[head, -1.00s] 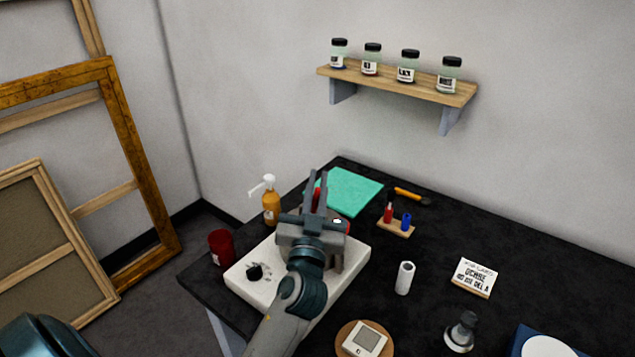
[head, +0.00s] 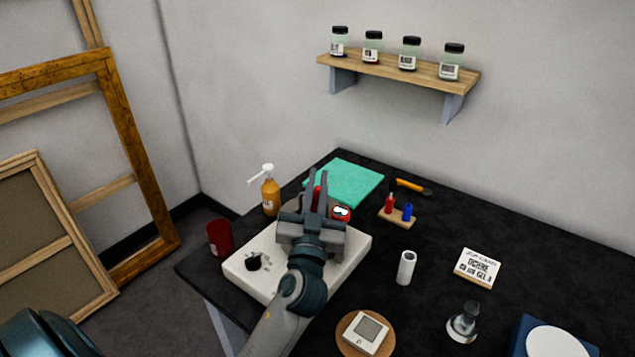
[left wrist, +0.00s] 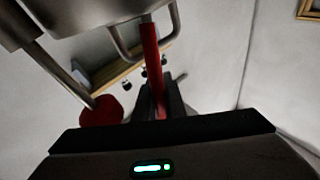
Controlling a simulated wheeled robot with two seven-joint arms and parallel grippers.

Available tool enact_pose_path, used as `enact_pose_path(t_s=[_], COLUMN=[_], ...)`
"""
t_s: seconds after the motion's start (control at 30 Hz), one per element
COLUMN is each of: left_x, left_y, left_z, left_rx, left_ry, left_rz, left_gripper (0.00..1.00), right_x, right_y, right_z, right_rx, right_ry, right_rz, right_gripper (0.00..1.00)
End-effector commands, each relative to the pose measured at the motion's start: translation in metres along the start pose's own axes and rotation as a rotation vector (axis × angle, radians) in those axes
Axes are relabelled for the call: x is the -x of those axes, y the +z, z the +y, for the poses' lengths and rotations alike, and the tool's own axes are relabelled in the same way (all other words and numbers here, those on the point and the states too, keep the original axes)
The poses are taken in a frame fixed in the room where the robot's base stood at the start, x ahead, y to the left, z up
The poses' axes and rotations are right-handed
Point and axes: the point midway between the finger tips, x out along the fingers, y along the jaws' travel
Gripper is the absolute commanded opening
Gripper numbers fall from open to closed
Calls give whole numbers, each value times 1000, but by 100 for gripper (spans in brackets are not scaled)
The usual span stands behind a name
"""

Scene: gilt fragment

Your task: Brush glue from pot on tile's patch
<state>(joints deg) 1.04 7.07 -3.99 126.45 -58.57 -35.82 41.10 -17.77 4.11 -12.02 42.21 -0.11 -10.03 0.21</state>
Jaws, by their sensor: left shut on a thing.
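My left gripper (head: 318,192) is above the white hotplate (head: 345,252) in the head view. It is shut on a thin red stick, likely the brush handle, which shows between the fingers in the left wrist view (left wrist: 152,70). The brush's lower end is hidden. A grey metal body, likely the glue pot (left wrist: 90,15), is close at the top of the left wrist view, with a round red knob (left wrist: 100,112) near it. In the head view my gripper mostly hides the pot. I cannot make out the tile's patch. My right gripper is not in view.
A dark knob (head: 254,262) is on the hotplate's front. An amber pump bottle (head: 270,195) and a teal mat (head: 347,182) are behind. A white cylinder (head: 405,268), glass vessel (head: 464,322), card (head: 477,266) and blue block (head: 523,338) with a white disc stand to the right.

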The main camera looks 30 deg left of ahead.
Motion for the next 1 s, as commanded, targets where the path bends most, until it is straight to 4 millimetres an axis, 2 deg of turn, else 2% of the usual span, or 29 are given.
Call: enact_pose_path(t_s=[0.53, 1.0], left_x=[0, 1], left_y=[0, 3], left_z=[0, 1], left_rx=[0, 1], left_ry=[0, 0], left_rz=[0, 0], left_gripper=[0, 0], right_x=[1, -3], right_y=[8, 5], right_z=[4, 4], right_rx=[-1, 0], right_ry=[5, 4], right_rz=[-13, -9], right_gripper=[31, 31])
